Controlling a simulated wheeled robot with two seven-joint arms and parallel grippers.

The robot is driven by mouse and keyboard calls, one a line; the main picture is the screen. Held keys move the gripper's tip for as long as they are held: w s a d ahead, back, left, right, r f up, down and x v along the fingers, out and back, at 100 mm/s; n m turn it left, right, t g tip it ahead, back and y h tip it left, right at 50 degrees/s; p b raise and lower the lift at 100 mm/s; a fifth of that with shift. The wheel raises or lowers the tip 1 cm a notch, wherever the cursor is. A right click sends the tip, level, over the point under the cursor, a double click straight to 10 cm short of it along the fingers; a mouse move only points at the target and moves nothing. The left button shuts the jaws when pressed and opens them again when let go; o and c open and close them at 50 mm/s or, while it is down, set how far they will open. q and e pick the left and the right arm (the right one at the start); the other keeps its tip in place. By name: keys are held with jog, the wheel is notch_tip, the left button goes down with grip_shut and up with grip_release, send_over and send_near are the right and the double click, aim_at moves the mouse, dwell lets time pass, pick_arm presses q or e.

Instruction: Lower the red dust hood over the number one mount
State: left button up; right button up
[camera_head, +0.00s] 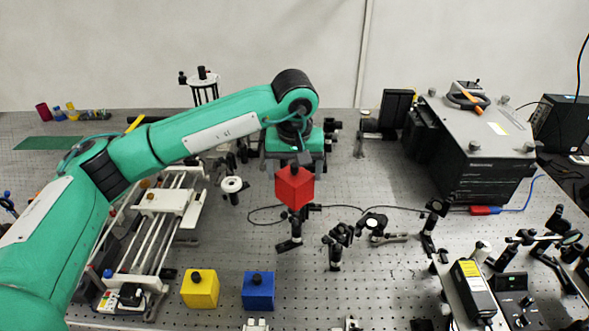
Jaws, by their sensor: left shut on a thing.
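The red dust hood (294,188) is a small red box with a dark knob on top. My left gripper (294,162) is shut on that knob from above. The hood hangs roughly upright, slightly turned, in the middle of the bench. A black post mount (291,242) shows just below the hood in the picture, its upper part hidden by it. I cannot tell the gap between them. More black mounts (338,246) stand to the right. No number is readable on any mount, so I cannot tell which is number one. My right gripper is not in view.
A yellow hood (201,290) and a blue hood (258,292) sit at the front. A railed stage (160,205) stands on the left, a large dark instrument box (482,150) at the back right. A thin black cable crosses behind the mounts. Bare perforated bench lies around the coloured hoods.

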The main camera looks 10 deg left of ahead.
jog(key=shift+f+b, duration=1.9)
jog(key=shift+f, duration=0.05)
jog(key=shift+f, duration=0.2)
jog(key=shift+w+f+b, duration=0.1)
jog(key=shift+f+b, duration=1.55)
jog(key=shift+b, duration=0.2)
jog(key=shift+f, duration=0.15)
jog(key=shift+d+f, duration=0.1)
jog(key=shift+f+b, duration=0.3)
jog(key=shift+b, duration=0.25)
